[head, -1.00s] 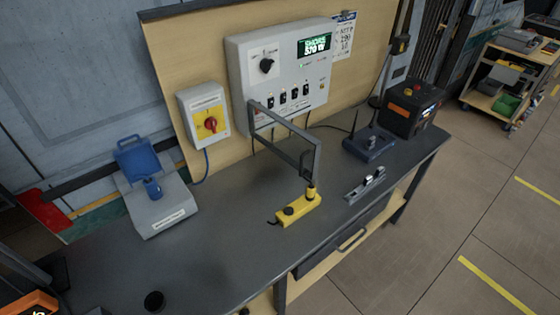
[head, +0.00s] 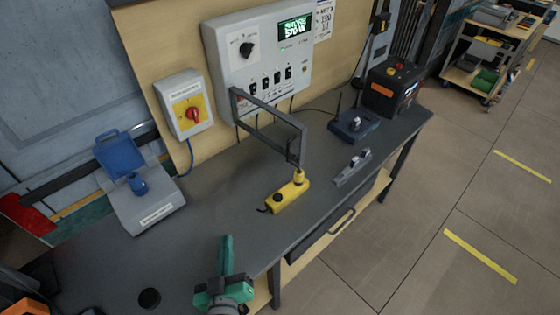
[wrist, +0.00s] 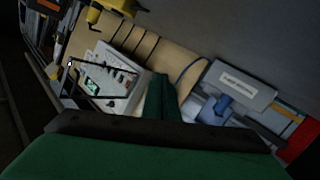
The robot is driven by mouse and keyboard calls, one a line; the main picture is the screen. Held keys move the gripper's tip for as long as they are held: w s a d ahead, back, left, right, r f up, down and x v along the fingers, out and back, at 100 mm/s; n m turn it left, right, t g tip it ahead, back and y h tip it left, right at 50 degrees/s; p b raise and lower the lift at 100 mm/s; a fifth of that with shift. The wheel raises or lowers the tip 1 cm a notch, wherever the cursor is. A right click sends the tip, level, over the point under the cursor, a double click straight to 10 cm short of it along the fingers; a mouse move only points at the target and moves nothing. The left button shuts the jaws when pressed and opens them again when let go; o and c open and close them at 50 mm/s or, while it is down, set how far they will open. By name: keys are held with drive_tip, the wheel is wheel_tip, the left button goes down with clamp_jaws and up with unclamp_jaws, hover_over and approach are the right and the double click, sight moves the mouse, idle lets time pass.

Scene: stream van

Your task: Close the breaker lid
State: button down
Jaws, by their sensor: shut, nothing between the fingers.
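The breaker panel (head: 262,74) is a light grey box on the wooden board, with a green display, a dial and a row of black switches. Its breaker lid (head: 270,108) is a dark grey open frame that stands out from the lower part of the panel, over the bench. The panel (wrist: 121,88) also shows in the wrist view, upside down, with the lid's dark bars across it. My green gripper (head: 227,242) is shut and empty, low over the front of the bench, well apart from the lid. Its fingers (wrist: 160,98) also show in the wrist view.
A yellow pendant (head: 287,196) lies on the bench below the lid. A red-yellow switch box (head: 186,103) hangs left of the panel. A grey socket box (head: 146,208) with a raised blue cover stands at left. The bench middle (head: 215,190) is clear.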

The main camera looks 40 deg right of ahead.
drive_tip(key=w+d+r+m+g+h, duration=0.25)
drive_tip(key=d+r+m+h, duration=0.25)
drive_tip(key=r, duration=0.4)
drive_tip(key=m+g+h, duration=0.3)
drive_tip(key=m+g, duration=0.2)
drive_tip(key=m, duration=0.2)
approach(287, 153)
drive_tip(key=x, duration=0.5)
drive_tip(key=shift+s+f, duration=0.1)
drive_tip(key=shift+x, duration=0.75)
